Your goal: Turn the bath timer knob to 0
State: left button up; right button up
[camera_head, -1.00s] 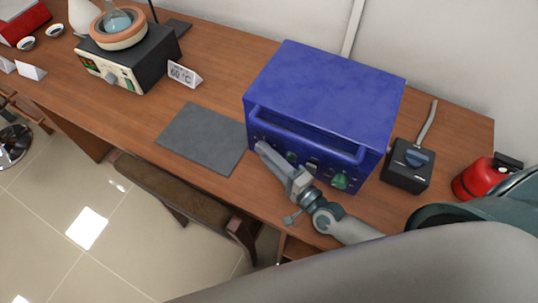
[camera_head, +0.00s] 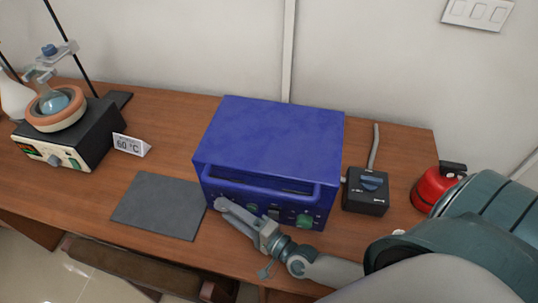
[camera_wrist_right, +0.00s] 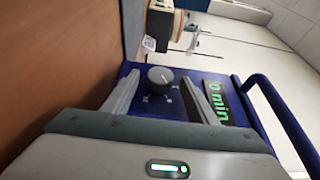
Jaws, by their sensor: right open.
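The bath is a blue box (camera_head: 270,140) with a front handle bar, standing on the wooden table. In the right wrist view, a round dark grey knob (camera_wrist_right: 160,74) sits on its blue panel, with small white marks below it. My right gripper (camera_wrist_right: 162,84) is open, with one finger on each side of the knob; I cannot tell whether they touch it. A green display (camera_wrist_right: 220,103) beside the right finger reads "0 min", and its start may be hidden by the finger. In the head view, my right gripper (camera_head: 221,205) is at the left part of the bath's front. My left gripper is not in view.
A grey mat (camera_head: 160,205) lies left of the bath. A heating device with a flask (camera_head: 65,135) and a "60 °C" card (camera_head: 131,145) are at the left.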

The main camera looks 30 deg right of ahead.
jog(key=b+v, duration=0.2)
jog(key=v, duration=0.4)
jog(key=b+v, duration=0.2)
jog(key=v, duration=0.5)
jog(key=shift+s+d+f, duration=0.1)
jog(key=shift+s+f, duration=0.1)
jog(key=shift+f, duration=0.05)
jog(key=b+v, duration=0.1)
jog(key=v, duration=0.2)
jog(key=shift+s+d+r, duration=0.1)
jog(key=shift+s+r, duration=0.05)
jog(key=shift+s, duration=0.05)
jog(key=shift+s+d, duration=0.1)
jog(key=shift+s, duration=0.05)
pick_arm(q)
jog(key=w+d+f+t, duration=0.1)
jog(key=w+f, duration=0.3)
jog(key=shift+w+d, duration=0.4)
pick_arm(e)
jog(key=shift+r, duration=0.1)
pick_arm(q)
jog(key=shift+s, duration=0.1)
